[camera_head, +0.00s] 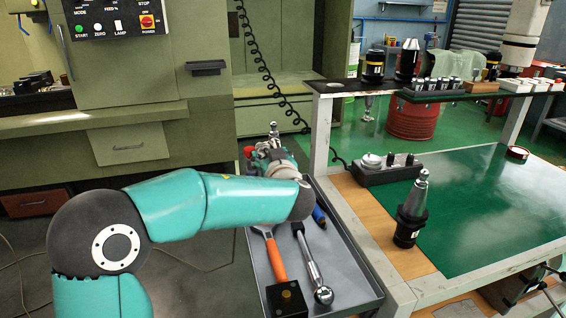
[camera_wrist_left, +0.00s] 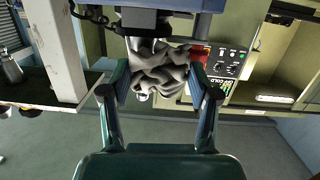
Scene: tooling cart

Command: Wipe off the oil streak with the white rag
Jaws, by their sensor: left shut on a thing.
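My left gripper (camera_head: 264,148) reaches out over the far end of the grey tray, toward the green machine. In the left wrist view my left gripper (camera_wrist_left: 160,92) is shut on the crumpled, greyish-white rag (camera_wrist_left: 158,68), which is bunched between its two fingers. In the head view the rag cannot be made out clearly behind my arm and wrist. I cannot make out the oil streak in either view. My right gripper is not in view.
The grey tray (camera_head: 353,272) holds an orange-handled tool (camera_head: 275,255) and a ratchet (camera_head: 311,262). The cart's green mat (camera_head: 490,200) is mostly bare. A tool holder (camera_head: 411,210) stands at its left edge. The machine's control panel (camera_head: 117,18) is at upper left.

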